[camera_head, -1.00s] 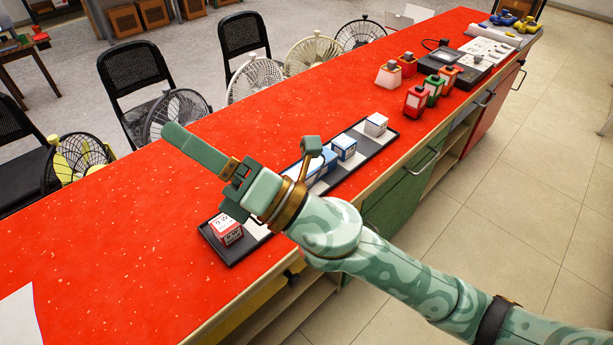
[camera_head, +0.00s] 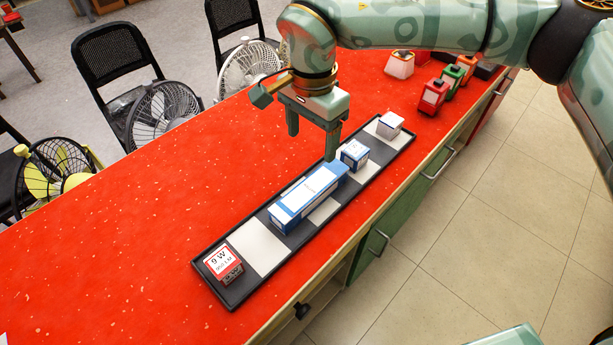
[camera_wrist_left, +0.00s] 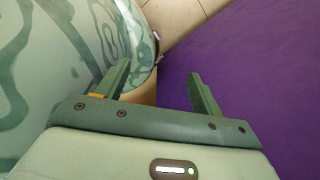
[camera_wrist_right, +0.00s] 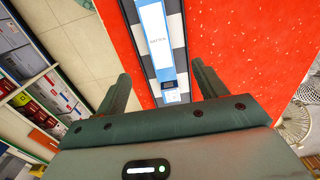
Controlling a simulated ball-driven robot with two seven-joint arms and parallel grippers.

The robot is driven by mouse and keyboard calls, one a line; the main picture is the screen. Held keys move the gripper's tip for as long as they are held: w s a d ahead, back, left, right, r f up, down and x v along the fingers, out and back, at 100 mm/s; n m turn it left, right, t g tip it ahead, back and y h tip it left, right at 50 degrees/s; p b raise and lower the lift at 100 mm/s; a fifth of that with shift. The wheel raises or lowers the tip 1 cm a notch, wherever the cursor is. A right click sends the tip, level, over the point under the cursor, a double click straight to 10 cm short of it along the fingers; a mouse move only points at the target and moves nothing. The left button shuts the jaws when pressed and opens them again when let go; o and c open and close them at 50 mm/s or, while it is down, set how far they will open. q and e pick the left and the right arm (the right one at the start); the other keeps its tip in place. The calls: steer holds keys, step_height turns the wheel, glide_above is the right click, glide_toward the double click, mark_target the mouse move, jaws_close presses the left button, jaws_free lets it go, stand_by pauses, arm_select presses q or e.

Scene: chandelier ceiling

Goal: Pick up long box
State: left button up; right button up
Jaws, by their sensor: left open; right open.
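The long box (camera_head: 308,197) is blue and white and lies lengthwise on a long black tray (camera_head: 232,298) with pale and dark squares, on the red counter. My right gripper (camera_head: 311,146) is open, fingers pointing down, above and just behind the far end of the long box. In the right wrist view the long box (camera_wrist_right: 156,45) lies ahead, between and beyond the open fingers (camera_wrist_right: 162,88); nothing is between them.
On the tray a red and white box (camera_head: 223,264) stands at the near end; a small blue and white box (camera_head: 354,154) and a white box (camera_head: 390,125) stand beyond the long box. The counter (camera_head: 130,235) left of the tray is clear.

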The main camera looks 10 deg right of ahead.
steer(key=b, duration=0.1)
glide_above(311, 187)
step_height(311, 187, down, 6)
steer(key=shift+w, duration=0.1)
step_height(311, 187, down, 4)
steer(key=shift+f+b, duration=0.2)
steer(key=shift+b, duration=0.5)
steer(key=shift+f, duration=0.4)
step_height(311, 187, down, 5)
steer(key=shift+b, duration=0.9)
steer(key=shift+r, duration=0.1)
steer(key=shift+c, duration=0.9)
arm_select(q)
steer(key=shift+g, duration=0.4)
steer(key=s+f, duration=0.3)
steer(key=f, duration=0.1)
steer(key=shift+s, duration=0.35)
arm_select(e)
steer(key=c, duration=1)
